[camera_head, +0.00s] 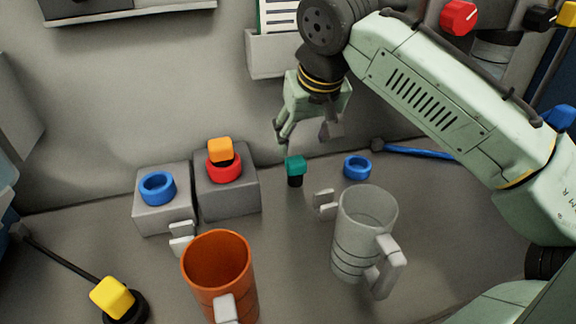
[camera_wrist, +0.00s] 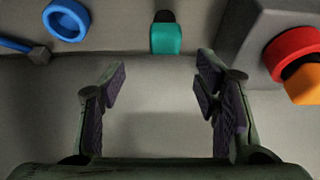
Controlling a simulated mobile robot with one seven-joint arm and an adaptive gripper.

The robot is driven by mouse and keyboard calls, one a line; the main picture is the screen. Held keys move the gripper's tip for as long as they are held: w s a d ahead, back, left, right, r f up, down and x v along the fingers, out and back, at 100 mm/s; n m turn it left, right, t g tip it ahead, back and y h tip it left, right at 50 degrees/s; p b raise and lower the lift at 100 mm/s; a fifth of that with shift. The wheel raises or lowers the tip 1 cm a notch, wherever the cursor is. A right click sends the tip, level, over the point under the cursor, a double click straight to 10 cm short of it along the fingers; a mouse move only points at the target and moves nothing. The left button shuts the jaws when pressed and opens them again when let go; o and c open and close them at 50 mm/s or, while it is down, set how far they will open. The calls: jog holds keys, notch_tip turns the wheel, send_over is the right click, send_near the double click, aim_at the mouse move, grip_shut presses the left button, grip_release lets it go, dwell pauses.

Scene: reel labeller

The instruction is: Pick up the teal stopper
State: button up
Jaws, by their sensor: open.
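The teal stopper (camera_head: 295,167) stands upright on the grey worktop, with a teal block on top and a dark lower part. In the wrist view the teal stopper (camera_wrist: 166,38) lies at the top, beyond the fingertips and roughly between their lines. My gripper (camera_head: 306,136) is open and empty, just above and behind the stopper, near the back wall. In the wrist view my gripper's two fingers (camera_wrist: 160,78) are spread wide with bare surface between them. The gripper does not touch the stopper.
A blue ring (camera_head: 357,167) lies right of the stopper. To the left, grey blocks carry another blue ring (camera_head: 157,188) and a red ring (camera_head: 224,166) with an orange stopper (camera_head: 220,150). An orange mug (camera_head: 218,268) and a grey mug (camera_head: 362,235) stand in front.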

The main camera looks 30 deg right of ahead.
aim_at(296, 159)
jog(key=x, duration=0.3)
jog(key=shift+f, duration=0.2)
jog(key=shift+a+p+x, duration=0.2)
jog(key=shift+p+x, duration=0.2)
jog(key=shift+x, duration=0.95)
jog(key=shift+a+p+x, duration=0.25)
jog(key=shift+p+x, duration=0.1)
jog(key=shift+x, duration=1.05)
jog(key=shift+c, duration=0.3)
jog(key=c, duration=1.2)
